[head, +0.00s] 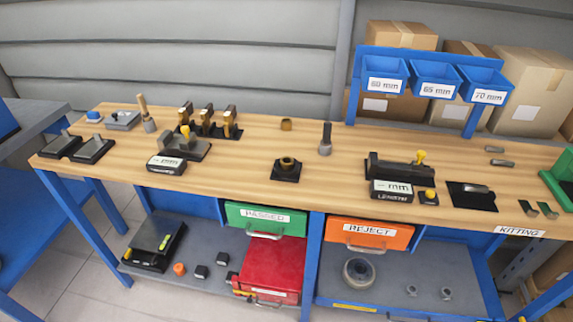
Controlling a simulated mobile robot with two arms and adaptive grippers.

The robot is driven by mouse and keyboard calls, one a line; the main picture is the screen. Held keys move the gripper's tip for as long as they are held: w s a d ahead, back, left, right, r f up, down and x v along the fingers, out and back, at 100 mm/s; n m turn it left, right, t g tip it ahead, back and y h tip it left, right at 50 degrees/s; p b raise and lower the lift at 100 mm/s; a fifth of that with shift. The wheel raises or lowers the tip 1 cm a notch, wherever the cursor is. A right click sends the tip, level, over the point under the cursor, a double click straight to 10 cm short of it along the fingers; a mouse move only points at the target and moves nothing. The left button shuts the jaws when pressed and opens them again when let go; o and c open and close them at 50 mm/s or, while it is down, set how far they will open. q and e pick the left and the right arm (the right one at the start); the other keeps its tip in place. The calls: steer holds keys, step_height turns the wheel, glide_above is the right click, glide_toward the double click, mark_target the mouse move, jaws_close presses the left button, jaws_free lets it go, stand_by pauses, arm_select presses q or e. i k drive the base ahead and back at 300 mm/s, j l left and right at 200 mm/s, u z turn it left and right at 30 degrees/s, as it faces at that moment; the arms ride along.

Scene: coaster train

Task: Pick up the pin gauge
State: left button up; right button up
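No label marks the pin gauge. An upright tool with a dark handle and a grey cylindrical foot (325,140) stands at the back middle of the wooden bench; it may be the pin gauge, but I cannot tell for sure. A similar upright tool with a light wooden handle and grey foot (147,116) stands at the back left. A dark block with a brass ring (287,164) sits on a black pad in front of the dark-handled tool. Neither of my grippers is in view.
The wooden bench (240,178) has bare wood around the dark-handled tool. A black gauge with a display (400,172) stands to the right. Blue bins (434,80) hang at the back right. A green drawer (265,218) sits below.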

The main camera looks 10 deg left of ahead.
mark_target(325, 141)
steer(key=i+j+z, duration=0.1)
steer(key=z, duration=0.25)
steer(key=j+z, duration=0.35)
steer(key=i+j+z, duration=0.1)
steer(key=z, duration=0.25)
